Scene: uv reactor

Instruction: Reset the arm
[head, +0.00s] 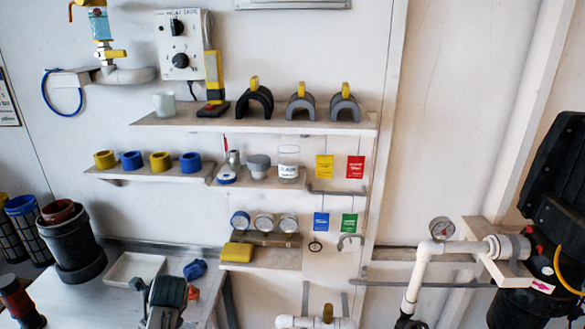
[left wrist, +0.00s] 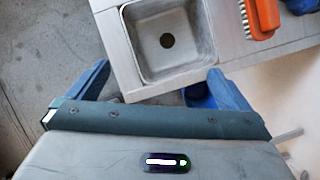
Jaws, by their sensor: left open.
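My left gripper (left wrist: 158,75) shows in the left wrist view with its two blue fingers wide apart. Nothing is between the fingers but the view of a grey sink basin (left wrist: 190,75) with a round drain, beyond them. In the head view a dark green and grey rounded part at the bottom edge looks like my own left arm; its fingers cannot be made out there. My right gripper is in neither view.
An orange brush (left wrist: 262,18) lies beside the basin. Shelves hold yellow and blue rings, several grey clamps (head: 301,100) and gauges (head: 264,222). A white tray (head: 135,268) sits on the bench at left. Black equipment (head: 560,190) and white piping (head: 425,262) stand at right.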

